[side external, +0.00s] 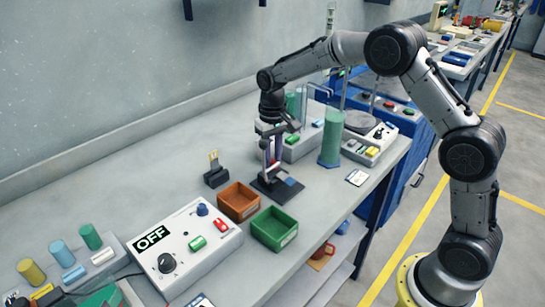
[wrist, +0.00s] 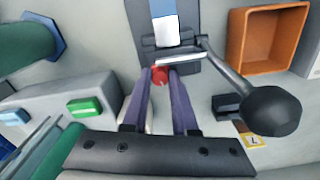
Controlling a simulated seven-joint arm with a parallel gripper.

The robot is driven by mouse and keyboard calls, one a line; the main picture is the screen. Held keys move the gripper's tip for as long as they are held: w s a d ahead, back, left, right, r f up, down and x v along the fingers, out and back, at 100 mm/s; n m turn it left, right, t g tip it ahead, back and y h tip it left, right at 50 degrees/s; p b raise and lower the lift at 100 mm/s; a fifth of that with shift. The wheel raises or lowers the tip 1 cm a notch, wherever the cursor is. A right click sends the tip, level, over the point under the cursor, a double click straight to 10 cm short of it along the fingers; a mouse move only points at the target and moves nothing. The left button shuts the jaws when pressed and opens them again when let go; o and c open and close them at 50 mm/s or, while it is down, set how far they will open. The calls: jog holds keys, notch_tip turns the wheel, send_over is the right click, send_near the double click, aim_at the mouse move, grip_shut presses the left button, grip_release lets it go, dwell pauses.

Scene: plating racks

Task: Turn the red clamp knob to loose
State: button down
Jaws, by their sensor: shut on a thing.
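The red clamp knob (wrist: 160,76) shows between my fingertips in the wrist view, in front of a dark fixture (wrist: 190,60) with a white and blue piece in it. My gripper (wrist: 161,72) is shut on the knob, one purple-grey finger on each side. In the side view my gripper (side external: 272,160) points down over the small fixture, whose black base (side external: 268,190) stands on the bench.
A bent lever with a black ball (wrist: 270,110) stands close to the right of my fingers. An orange bin (side external: 238,200) and a green bin (side external: 274,228) sit near the fixture. A control box reading OFF (side external: 185,245) is at the front left. A green cylinder (side external: 331,137) stands behind right.

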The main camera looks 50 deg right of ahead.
aim_at(272, 161)
jog(key=shift+n, duration=2.9)
jog(key=c, duration=0.7)
grip_release()
notch_tip(272, 161, up, 14)
